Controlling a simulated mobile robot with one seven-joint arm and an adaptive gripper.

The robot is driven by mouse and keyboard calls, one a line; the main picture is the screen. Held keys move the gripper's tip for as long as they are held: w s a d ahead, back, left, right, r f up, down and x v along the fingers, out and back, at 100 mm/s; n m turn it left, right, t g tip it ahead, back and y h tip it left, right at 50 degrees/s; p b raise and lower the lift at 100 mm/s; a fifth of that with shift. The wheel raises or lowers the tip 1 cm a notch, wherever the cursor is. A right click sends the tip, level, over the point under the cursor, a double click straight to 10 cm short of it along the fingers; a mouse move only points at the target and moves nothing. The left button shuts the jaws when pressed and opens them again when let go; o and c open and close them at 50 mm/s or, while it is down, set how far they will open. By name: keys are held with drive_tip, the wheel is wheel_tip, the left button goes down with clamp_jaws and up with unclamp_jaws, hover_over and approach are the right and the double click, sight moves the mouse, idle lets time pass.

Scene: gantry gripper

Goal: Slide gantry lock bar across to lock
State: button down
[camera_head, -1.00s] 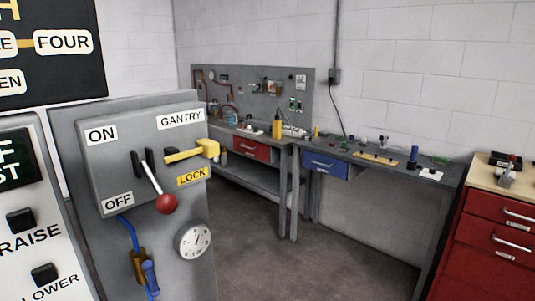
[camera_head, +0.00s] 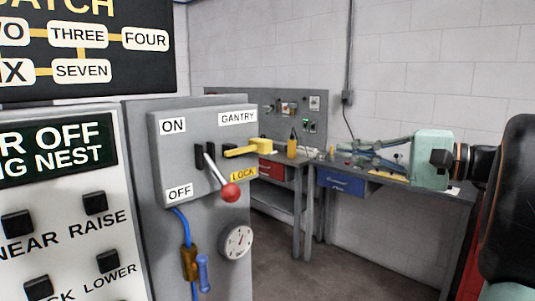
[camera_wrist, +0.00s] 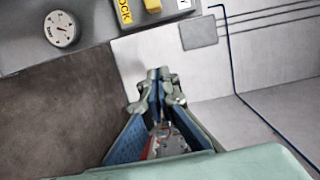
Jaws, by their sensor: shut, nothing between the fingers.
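The yellow gantry lock bar (camera_head: 248,150) sticks out to the right from the grey gantry switch box (camera_head: 165,150), above the yellow LOCK label (camera_head: 243,174). The lever with a red knob (camera_head: 230,192) hangs below and left of the bar, with its knob nearer the OFF side. My gripper (camera_head: 345,150) is to the right of the box, shut and empty, pointing left towards the bar with a gap between. In the wrist view my gripper (camera_wrist: 159,75) shows shut, and the end of the yellow bar (camera_wrist: 152,6) is at the top edge, partly cut off.
A round gauge (camera_head: 236,242) and a blue cable (camera_head: 184,225) are below the switch box. A button panel (camera_head: 60,215) stands at the left. Workbenches with a blue drawer (camera_head: 340,183) stand behind. The space between my gripper and the box looks clear.

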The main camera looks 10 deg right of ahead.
sight(260, 146)
drive_tip(key=w+a+y+p, duration=0.1)
drive_tip(key=w+a, duration=0.2)
drive_tip(key=a, duration=0.9)
drive_tip(key=shift+a+r+n, duration=0.15)
drive_tip(key=shift+r+n, duration=0.1)
drive_tip(key=shift+n, duration=0.05)
drive_tip(key=shift+a, duration=0.1)
